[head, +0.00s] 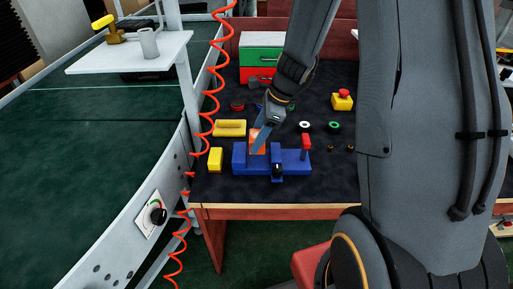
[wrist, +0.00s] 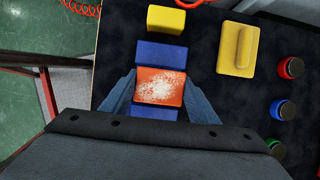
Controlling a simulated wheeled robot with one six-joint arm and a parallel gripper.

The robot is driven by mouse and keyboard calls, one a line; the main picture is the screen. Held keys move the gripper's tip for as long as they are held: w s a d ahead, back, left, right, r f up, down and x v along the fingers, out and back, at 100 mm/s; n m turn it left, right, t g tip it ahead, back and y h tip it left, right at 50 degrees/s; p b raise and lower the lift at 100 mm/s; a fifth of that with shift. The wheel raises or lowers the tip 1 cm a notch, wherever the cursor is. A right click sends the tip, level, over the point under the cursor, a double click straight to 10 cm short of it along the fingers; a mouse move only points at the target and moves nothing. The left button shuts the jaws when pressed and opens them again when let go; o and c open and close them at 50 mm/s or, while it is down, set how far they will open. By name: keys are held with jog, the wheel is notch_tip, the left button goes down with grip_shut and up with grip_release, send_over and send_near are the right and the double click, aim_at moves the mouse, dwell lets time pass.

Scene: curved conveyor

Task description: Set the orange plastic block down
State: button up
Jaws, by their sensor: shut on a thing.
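The orange plastic block (head: 257,141) is between the fingers of my gripper (head: 262,138), which is shut on it. In the wrist view the block (wrist: 160,87) shows a whitish, speckled top face, with a finger of my gripper (wrist: 159,98) on each side. The block is at the left part of a blue vise-like fixture (head: 291,161). In the wrist view blue parts of this fixture (wrist: 161,52) show on both sides of the block. I cannot tell whether the block touches the fixture or is just above it.
A yellow block (head: 215,159) stands left of the fixture, and a yellow handled piece (head: 230,128) lies behind it. A red-topped post (head: 306,143) is at the right. Several small knobs and a green-and-red box (head: 261,54) are farther back. An orange coiled cord (head: 205,125) hangs at the table's left edge.

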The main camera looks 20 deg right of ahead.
jog(key=shift+f, duration=2.45)
jog(key=shift+f, duration=0.15)
jog(key=o, duration=1.1)
jog(key=shift+d+r, duration=0.15)
jog(key=shift+r, duration=0.45)
jog(key=v, duration=1)
jog(key=s+a+n+h, duration=0.2)
jog(key=s+n, duration=0.6)
jog(key=n, duration=0.3)
jog(key=s+a+n+h, duration=0.2)
jog(key=s+n, duration=0.6)
jog(key=n, duration=0.2)
jog(key=shift+r+n+g+b, duration=0.35)
jog(key=shift+r+n+g, duration=0.05)
